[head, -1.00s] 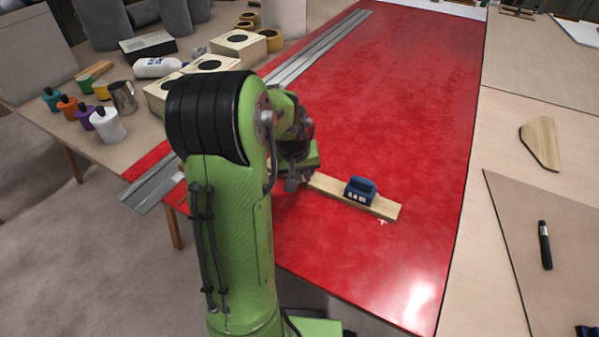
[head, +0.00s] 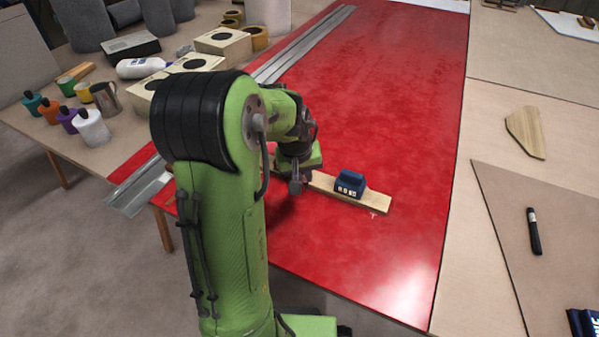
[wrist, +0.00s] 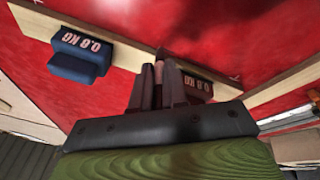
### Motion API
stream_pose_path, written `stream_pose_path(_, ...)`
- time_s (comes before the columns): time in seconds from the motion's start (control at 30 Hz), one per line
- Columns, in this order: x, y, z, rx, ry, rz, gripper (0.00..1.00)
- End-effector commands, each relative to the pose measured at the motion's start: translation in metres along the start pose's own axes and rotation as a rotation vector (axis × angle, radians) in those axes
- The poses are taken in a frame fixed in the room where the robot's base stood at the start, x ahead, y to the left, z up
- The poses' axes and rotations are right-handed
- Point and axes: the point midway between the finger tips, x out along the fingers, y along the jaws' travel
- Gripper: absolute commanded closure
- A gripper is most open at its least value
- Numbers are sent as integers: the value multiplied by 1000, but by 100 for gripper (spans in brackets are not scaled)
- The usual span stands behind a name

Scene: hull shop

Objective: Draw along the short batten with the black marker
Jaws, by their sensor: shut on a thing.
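The short batten (head: 372,200) is a pale wooden strip lying on the red sheet (head: 400,110). A blue weight (head: 349,184) stands on its right part; it also shows in the wrist view (wrist: 80,57), marked 0.8 KG. A second, shadowed weight (wrist: 198,86) sits on the batten just behind my fingers. My gripper (head: 296,186) points down beside the batten's near edge, left of the blue weight. I cannot make out a drawn line.
A white cross (head: 373,212) marks the sheet near the batten's right end. A black pen-like thing (head: 534,231) lies on the right-hand bench. Metal strips (head: 300,48) run along the sheet's left side. Bottles (head: 91,127) and boxes stand on the left bench. The sheet's far part is clear.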

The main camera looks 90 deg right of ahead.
Motion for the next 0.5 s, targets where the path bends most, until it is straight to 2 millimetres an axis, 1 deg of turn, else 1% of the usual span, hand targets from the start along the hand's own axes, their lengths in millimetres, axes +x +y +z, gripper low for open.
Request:
stream_pose_path(0.1, 0, 5, 4, 3, -3, 1, 100)
stream_pose_path(0.33, 0, 9, 6, 1, -2, 0, 100)
stream_pose_path(0.5, 1, 16, 10, 2, -2, 0, 100)
